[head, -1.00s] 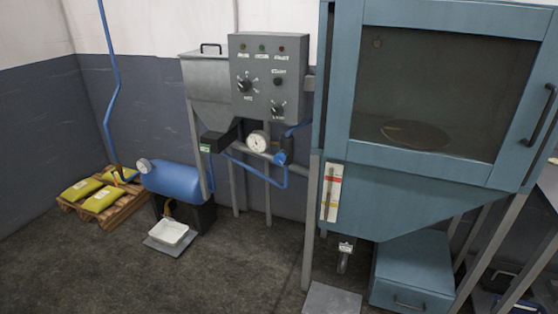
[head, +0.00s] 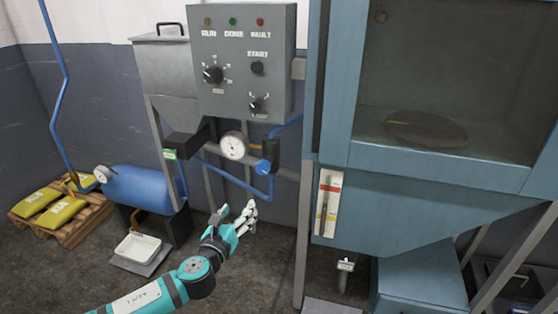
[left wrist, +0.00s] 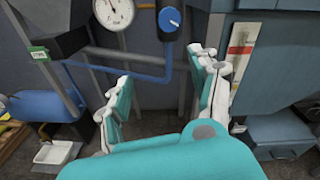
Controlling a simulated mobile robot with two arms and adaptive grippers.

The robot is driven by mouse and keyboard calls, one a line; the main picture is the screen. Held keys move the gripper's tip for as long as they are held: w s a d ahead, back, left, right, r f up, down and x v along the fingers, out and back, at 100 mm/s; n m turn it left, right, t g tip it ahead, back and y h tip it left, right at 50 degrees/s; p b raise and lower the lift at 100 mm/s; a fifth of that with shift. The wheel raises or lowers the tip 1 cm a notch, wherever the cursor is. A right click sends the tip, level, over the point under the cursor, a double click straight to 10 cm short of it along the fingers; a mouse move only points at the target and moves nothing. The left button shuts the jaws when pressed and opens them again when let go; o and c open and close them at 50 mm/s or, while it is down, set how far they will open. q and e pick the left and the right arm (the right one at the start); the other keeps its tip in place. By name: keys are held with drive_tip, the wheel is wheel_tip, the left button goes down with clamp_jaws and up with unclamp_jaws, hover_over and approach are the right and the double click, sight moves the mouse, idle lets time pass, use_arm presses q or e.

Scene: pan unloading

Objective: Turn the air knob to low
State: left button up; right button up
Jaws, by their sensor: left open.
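A blue knob (head: 263,167) sits on the air pipe, just right of a round white gauge (head: 234,146). In the left wrist view the blue knob (left wrist: 171,19) faces me with a light pointer mark on it; its setting is not readable. My right gripper is not in view.
A blue pipe loop (head: 245,190) hangs between my gripper and the gauge. The blue cabinet (head: 430,190) with a window stands close on the right. A blue tank (head: 145,188), a white tray (head: 138,247) and yellow sacks (head: 60,213) are at left.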

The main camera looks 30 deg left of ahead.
use_arm(q)
wheel_tip(320, 180, up, 4)
drive_tip(key=w+d+f+m+t, duration=0.1)
drive_tip(key=m, duration=0.1)
approach(261, 169)
drive_tip(key=shift+n, duration=0.3)
drive_tip(key=x, duration=1)
drive_tip(key=shift+w, duration=0.35)
drive_tip(key=shift+x, duration=0.8)
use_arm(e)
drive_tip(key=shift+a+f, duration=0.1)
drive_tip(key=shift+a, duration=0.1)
use_arm(q)
drive_tip(key=shift+c, duration=0.3)
drive_tip(key=c, duration=1.2)
drive_tip(key=shift+o, duration=0.2)
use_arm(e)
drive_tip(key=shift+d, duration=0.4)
